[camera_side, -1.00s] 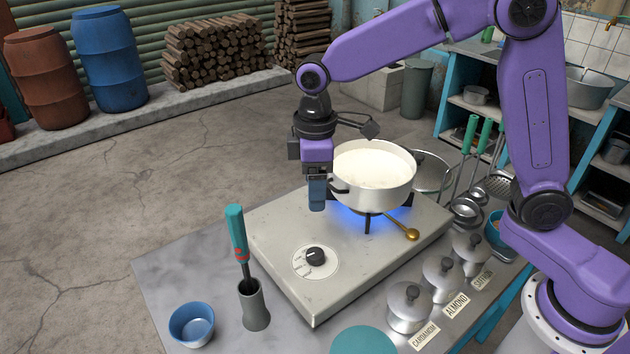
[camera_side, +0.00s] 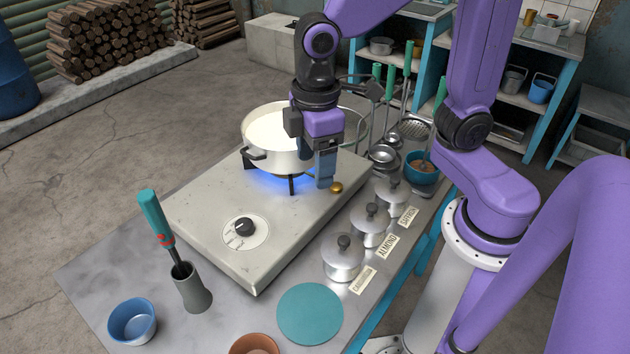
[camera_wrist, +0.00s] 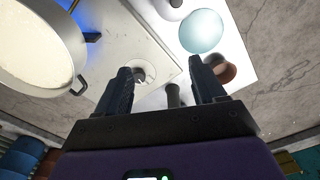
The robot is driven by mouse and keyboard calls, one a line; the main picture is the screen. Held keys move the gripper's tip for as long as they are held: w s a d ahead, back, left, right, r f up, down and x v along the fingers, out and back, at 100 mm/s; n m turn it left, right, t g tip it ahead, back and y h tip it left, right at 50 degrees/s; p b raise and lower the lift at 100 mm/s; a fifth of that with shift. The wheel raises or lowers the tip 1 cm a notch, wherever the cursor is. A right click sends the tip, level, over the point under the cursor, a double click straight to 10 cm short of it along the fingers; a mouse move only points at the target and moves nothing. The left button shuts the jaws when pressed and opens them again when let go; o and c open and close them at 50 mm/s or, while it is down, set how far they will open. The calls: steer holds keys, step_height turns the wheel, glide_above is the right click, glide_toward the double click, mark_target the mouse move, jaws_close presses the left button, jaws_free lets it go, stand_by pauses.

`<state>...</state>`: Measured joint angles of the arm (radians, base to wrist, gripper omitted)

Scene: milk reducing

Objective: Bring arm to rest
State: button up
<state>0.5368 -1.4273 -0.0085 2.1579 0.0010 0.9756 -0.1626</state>
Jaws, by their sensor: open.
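My gripper (camera_side: 326,170) hangs pointing down over the right part of the stove, in front of the white pot's right side in the side view. In the wrist view its two dark fingers (camera_wrist: 163,88) are spread apart with nothing between them. The white pot of milk (camera_side: 272,132) sits on the burner over a blue flame; part of its rim is hidden behind my gripper. The pot also shows at the upper left of the wrist view (camera_wrist: 42,48).
The stove (camera_side: 200,220) has a black knob (camera_side: 243,226). Several lidded pots (camera_side: 343,258) line its right. A teal-handled tool (camera_side: 158,222) stands in a grey holder (camera_side: 192,290). A blue bowl (camera_side: 133,322) and teal disc (camera_side: 310,313) are in front. Ladles (camera_side: 385,157) hang behind.

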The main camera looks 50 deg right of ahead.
steer(key=s+d+f, duration=0.1)
steer(key=s+d, duration=0.7)
steer(key=s, duration=0.4)
steer(key=shift+d+f+n, duration=0.3)
steer(key=shift+f, duration=0.05)
